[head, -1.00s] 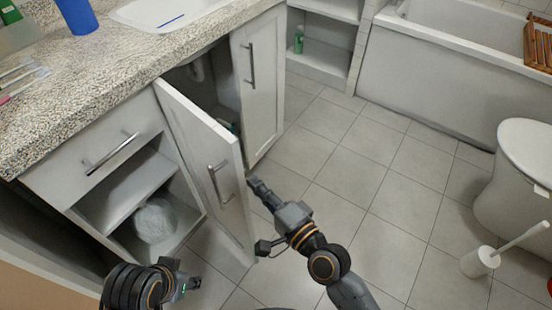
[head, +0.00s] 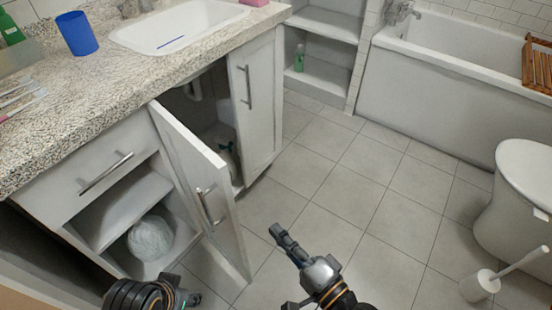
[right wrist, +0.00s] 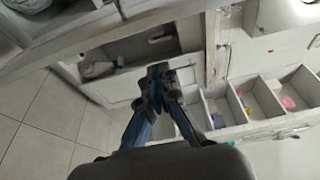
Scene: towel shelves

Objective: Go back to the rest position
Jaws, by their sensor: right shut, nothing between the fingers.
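My right gripper (head: 276,231) is at the lower middle of the head view, over the tiled floor to the right of the open cabinet door (head: 203,195). Its fingers are shut and empty. In the right wrist view the closed fingertips (right wrist: 157,72) meet in the middle with nothing between them. Part of my left gripper (head: 187,298) shows at the bottom edge of the head view, below the open lower shelf. Its fingertips are not clear.
The cabinet door stands open into the room, close to both grippers. A countertop (head: 100,95) with a sink (head: 175,22) and blue cup (head: 76,33) is at left. The toilet (head: 515,200) and toilet brush holder (head: 479,286) stand at right. The middle floor is clear.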

